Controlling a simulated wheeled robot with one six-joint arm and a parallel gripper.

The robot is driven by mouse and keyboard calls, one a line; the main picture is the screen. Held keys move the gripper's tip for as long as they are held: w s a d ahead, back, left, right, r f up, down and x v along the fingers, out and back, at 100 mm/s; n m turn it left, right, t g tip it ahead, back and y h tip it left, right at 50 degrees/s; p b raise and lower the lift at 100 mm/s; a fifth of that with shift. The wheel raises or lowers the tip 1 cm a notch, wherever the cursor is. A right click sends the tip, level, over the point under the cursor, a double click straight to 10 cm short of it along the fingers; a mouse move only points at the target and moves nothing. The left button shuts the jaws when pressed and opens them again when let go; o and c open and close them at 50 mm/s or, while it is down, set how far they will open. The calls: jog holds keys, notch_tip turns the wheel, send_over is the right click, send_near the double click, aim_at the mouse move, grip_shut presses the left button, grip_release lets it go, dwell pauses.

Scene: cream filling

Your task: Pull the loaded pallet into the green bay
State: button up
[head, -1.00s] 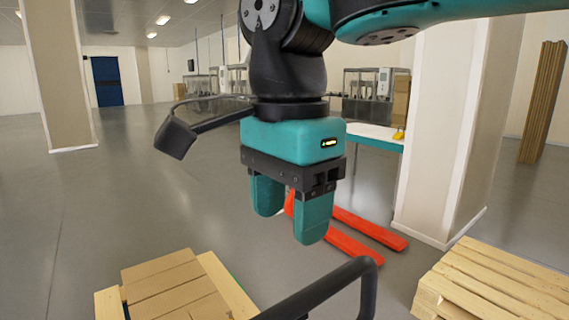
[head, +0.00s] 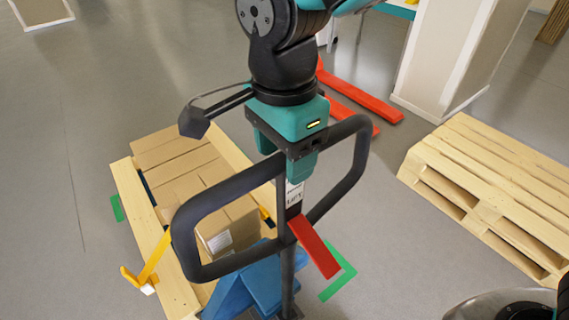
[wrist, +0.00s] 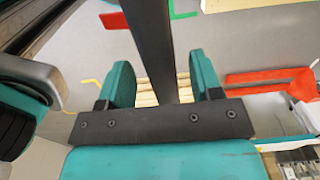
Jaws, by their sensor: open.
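The loaded pallet (head: 150,243) carries cardboard boxes (head: 195,180) inside wooden sides, at lower left in the head view. A blue pallet truck (head: 262,285) stands at its near end, with a black loop handle (head: 192,222) and a red lever (head: 315,247). My gripper (head: 283,165) is open at the handle. In the wrist view a dark handle bar (wrist: 152,30) runs between the open fingers; I cannot tell whether they touch it. Green floor marks (head: 341,283) lie right of the truck, and another green strip (head: 117,208) lies left of the pallet.
An empty wooden pallet (head: 490,185) lies at right. Red forks (head: 365,100) lie on the floor behind my gripper, near a pale pillar (head: 450,50). A yellow bracket (head: 150,262) sits at the loaded pallet's left side. Grey floor at left is clear.

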jog(key=shift+f, duration=1.9)
grip_shut()
dwell(0.4)
